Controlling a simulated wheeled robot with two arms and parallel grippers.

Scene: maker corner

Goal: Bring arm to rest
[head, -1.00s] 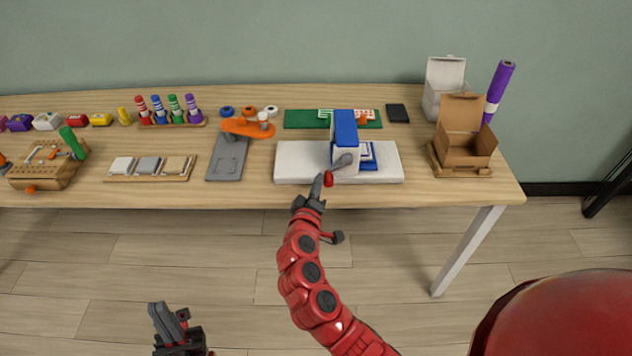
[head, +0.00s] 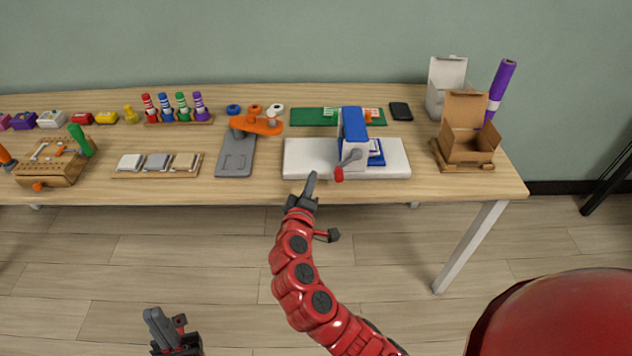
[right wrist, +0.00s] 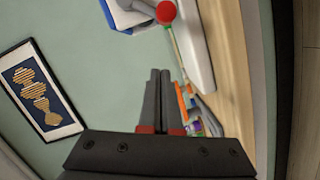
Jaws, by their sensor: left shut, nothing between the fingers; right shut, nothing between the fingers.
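My right gripper (head: 308,187) is shut and empty. It is at the front edge of the table, just left of the red knob (head: 339,174) on the lever of the blue-and-white press (head: 352,135); a gap shows between them. In the right wrist view its two fingers (right wrist: 157,95) lie together, with the red knob (right wrist: 166,12) beyond them. My left gripper (head: 160,325) is shut and empty, low at the front, over the floor and away from the table.
The press stands on a white base (head: 300,158). Left of it are a grey plate with an orange arm (head: 236,158) and a wooden tray of tiles (head: 157,165). An open cardboard box (head: 467,145) stands at the right. The floor in front of the table is clear.

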